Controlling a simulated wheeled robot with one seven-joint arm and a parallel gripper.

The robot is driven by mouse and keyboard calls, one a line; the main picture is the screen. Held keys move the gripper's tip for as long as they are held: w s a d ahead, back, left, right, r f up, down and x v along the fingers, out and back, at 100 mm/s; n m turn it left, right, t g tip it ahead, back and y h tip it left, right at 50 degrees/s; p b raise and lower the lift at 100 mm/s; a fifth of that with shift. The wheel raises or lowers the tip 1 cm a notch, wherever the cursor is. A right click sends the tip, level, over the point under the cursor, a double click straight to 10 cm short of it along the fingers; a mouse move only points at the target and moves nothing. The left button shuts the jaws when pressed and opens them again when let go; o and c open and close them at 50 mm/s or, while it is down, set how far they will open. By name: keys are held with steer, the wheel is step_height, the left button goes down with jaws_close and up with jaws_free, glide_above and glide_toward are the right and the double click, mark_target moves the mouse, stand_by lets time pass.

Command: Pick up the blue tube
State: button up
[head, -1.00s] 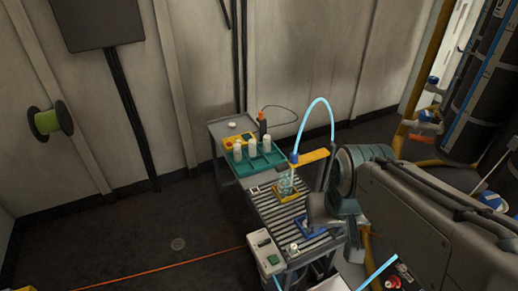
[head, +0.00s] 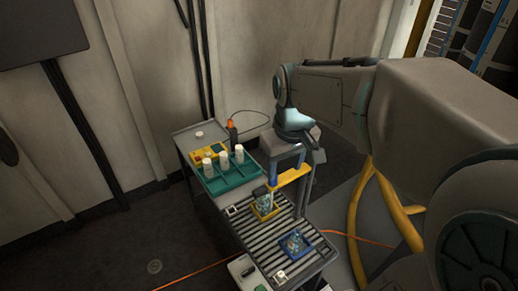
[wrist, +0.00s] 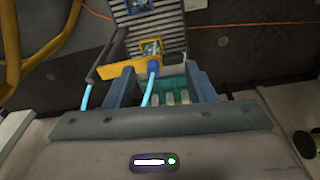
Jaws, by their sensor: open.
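In the wrist view one stretch runs down from a dark blue fitting (wrist: 153,66) between my gripper's fingers. In the head view my gripper (head: 286,170) is just above the yellow bracket (head: 291,177), and my gripper and arm hide most of the tube. I cannot tell whether the fingers touch it.
A grey slatted cart (head: 287,232) stands below. It bears a teal rack (head: 230,178) with several white bottles, a yellow tray (head: 265,213) with a clear vessel, and a blue tray (head: 294,243). An orange-topped tool (head: 232,130) stands behind the rack. An orange line crosses the floor.

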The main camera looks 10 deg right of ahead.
steer(key=w+r+n+g, duration=0.1)
steer(key=w+n, duration=0.2)
steer(key=w, duration=0.5)
glide_above(272, 183)
steer(key=w, duration=0.1)
steer(key=f, duration=0.6)
steer(key=f+p, duration=0.1)
steer(key=f, duration=0.2)
steer(key=shift+d+f, duration=0.1)
steer(key=shift+d, duration=0.15)
steer(key=shift+w+f, duration=0.15)
steer(key=shift+f, duration=2.15)
steer(key=c, duration=1)
